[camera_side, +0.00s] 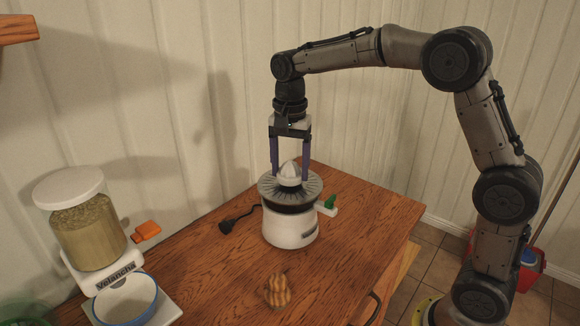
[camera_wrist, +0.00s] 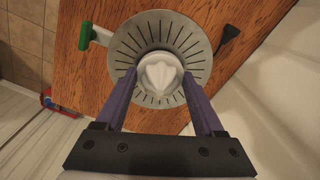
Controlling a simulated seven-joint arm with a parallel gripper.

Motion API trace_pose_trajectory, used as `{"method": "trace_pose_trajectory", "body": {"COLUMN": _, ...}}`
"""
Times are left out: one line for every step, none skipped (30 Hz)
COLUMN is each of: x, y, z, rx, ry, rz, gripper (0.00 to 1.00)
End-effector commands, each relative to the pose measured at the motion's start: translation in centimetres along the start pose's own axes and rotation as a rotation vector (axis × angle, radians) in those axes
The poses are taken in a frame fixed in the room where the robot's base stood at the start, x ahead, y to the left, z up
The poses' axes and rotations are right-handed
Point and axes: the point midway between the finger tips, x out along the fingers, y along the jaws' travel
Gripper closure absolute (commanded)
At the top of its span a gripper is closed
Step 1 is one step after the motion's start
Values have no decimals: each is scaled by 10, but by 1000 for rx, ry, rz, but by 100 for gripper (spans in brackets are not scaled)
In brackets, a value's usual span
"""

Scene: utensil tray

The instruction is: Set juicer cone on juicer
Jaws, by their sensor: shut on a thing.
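The white ribbed juicer cone (camera_side: 290,171) is between the purple fingers of my gripper (camera_side: 290,178), upright at the middle of the juicer's top. The juicer (camera_side: 290,230) has a white base and a grey slotted strainer disc, and it stands on the wooden counter. In the wrist view the cone (camera_wrist: 160,75) is centred over the strainer disc (camera_wrist: 185,40), with my gripper's fingers (camera_wrist: 160,85) on either side. My gripper is shut on the cone. I cannot tell whether the cone touches the disc.
A white spout with a green lever (camera_side: 329,205) sticks out of the juicer's right side. A black plug (camera_side: 227,225) lies left of it. A grain dispenser (camera_side: 90,235) and a blue-rimmed bowl (camera_side: 126,300) are at the left. A brown striped object (camera_side: 277,291) lies near the front edge.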

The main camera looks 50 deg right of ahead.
Motion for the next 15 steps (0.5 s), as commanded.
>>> {"method": "trace_pose_trajectory", "body": {"x": 0, "y": 0, "z": 0, "rx": 0, "ry": 0, "rz": 0, "gripper": 86}}
{"method": "trace_pose_trajectory", "body": {"x": 0, "y": 0, "z": 0, "rx": 0, "ry": 0, "rz": 0, "gripper": 86}}
{"method": "trace_pose_trajectory", "body": {"x": 1, "y": 0, "z": 0, "rx": 0, "ry": 0, "rz": 0, "gripper": 86}}
{"method": "trace_pose_trajectory", "body": {"x": 1, "y": 0, "z": 0, "rx": 0, "ry": 0, "rz": 0, "gripper": 86}}
{"method": "trace_pose_trajectory", "body": {"x": 2, "y": 0, "z": 0, "rx": 0, "ry": 0, "rz": 0, "gripper": 86}}
{"method": "trace_pose_trajectory", "body": {"x": 2, "y": 0, "z": 0, "rx": 0, "ry": 0, "rz": 0, "gripper": 86}}
{"method": "trace_pose_trajectory", "body": {"x": 3, "y": 0, "z": 0, "rx": 0, "ry": 0, "rz": 0, "gripper": 86}}
{"method": "trace_pose_trajectory", "body": {"x": 4, "y": 0, "z": 0, "rx": 0, "ry": 0, "rz": 0, "gripper": 86}}
{"method": "trace_pose_trajectory", "body": {"x": 4, "y": 0, "z": 0, "rx": 0, "ry": 0, "rz": 0, "gripper": 86}}
{"method": "trace_pose_trajectory", "body": {"x": 5, "y": 0, "z": 0, "rx": 0, "ry": 0, "rz": -1, "gripper": 86}}
{"method": "trace_pose_trajectory", "body": {"x": 5, "y": 0, "z": 0, "rx": 0, "ry": 0, "rz": -1, "gripper": 86}}
{"method": "trace_pose_trajectory", "body": {"x": 6, "y": 0, "z": 0, "rx": 0, "ry": 0, "rz": -1, "gripper": 86}}
{"method": "trace_pose_trajectory", "body": {"x": 6, "y": 0, "z": 0, "rx": 0, "ry": 0, "rz": -1, "gripper": 86}}
{"method": "trace_pose_trajectory", "body": {"x": 7, "y": 0, "z": 0, "rx": 0, "ry": 0, "rz": -1, "gripper": 86}}
{"method": "trace_pose_trajectory", "body": {"x": 8, "y": 0, "z": 0, "rx": 0, "ry": 0, "rz": -1, "gripper": 86}}
